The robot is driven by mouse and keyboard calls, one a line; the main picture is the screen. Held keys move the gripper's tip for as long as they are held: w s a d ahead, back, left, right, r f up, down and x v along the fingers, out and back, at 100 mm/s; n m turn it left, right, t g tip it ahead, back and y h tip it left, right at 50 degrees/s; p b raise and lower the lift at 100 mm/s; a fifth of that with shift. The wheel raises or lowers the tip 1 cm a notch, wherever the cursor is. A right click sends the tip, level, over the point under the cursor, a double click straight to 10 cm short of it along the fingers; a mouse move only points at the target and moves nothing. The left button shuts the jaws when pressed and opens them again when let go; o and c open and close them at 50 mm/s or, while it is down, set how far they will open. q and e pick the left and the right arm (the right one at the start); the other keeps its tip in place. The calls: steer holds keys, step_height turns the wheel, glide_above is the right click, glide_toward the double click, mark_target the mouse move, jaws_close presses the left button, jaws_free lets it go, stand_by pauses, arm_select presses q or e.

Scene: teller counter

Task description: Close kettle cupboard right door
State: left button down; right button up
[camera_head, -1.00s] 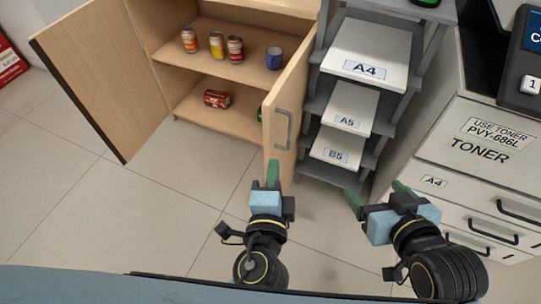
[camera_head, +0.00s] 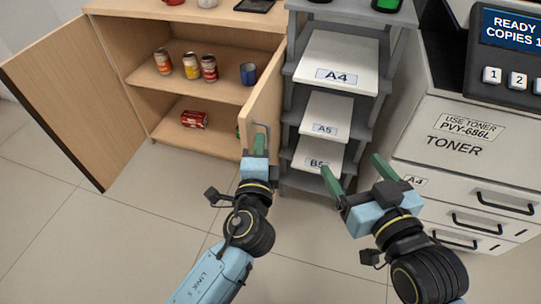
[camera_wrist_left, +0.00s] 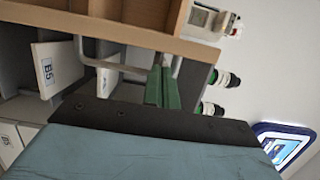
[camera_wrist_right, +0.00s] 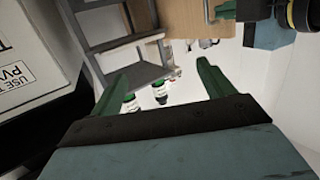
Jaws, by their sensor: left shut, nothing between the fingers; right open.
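The kettle cupboard's right door (camera_head: 261,107) stands open, pointing out toward me, with a grey bar handle (camera_head: 266,135) on its outer face. My left gripper (camera_head: 255,143) is shut and empty, its fingertips at the lower end of the handle. In the left wrist view its green fingers (camera_wrist_left: 163,88) lie beside the handle (camera_wrist_left: 125,67), close to the door's wooden panel (camera_wrist_left: 135,33); whether they touch is unclear. My right gripper (camera_head: 356,170) is open and empty, in front of the grey shelf rack; its spread fingers show in the right wrist view (camera_wrist_right: 165,85).
The cupboard's left door (camera_head: 70,100) is wide open. The paper rack (camera_head: 310,185) stands close right of the door, the copier (camera_head: 455,150) further right. Floor (camera_head: 150,230) is clear in front.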

arm_select(q)
steer(key=shift+w+a, duration=0.15)
steer(key=shift+a, duration=0.35)
